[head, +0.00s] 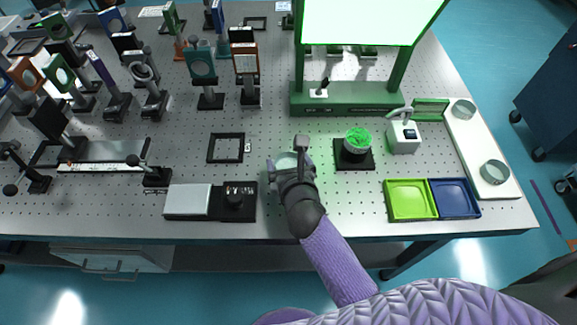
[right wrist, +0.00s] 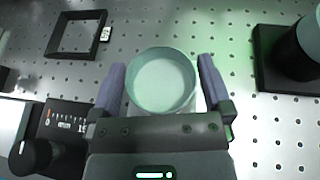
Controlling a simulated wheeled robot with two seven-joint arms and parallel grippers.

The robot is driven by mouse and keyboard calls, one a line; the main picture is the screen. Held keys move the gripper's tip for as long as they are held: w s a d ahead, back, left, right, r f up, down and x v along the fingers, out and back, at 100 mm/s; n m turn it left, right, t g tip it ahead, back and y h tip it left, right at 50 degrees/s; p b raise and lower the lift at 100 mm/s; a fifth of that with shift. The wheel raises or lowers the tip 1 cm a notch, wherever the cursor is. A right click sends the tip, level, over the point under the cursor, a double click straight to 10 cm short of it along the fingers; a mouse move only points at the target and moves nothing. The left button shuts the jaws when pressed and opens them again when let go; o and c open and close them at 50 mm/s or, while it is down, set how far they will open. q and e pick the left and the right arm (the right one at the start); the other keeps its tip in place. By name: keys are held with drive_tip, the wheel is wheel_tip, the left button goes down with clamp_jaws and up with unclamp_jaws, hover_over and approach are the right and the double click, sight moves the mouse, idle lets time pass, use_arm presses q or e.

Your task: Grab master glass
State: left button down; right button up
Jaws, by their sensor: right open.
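A round, clear glass dish (right wrist: 160,84), which I take to be the master glass, sits on a pale square spot on the perforated table. In the right wrist view it lies between the two purple fingers of my right gripper (right wrist: 162,68), with a finger on either side. The fingers are open and I see small gaps beside the glass. In the head view my right gripper (head: 290,162) reaches down over the glass and mostly hides it; only a pale rim (head: 285,158) shows. My left gripper is out of view.
Left are a black frame (head: 226,148), a flat plate (head: 188,199) and a black knob box (head: 235,201). Right are a round-topped stand (head: 356,146), a green tray (head: 408,200) and a blue tray (head: 454,198). Behind stands a lit screen frame (head: 345,103). Two glass rings sit on a white board (head: 480,145).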

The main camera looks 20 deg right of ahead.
drive_tip(key=c, duration=1.1)
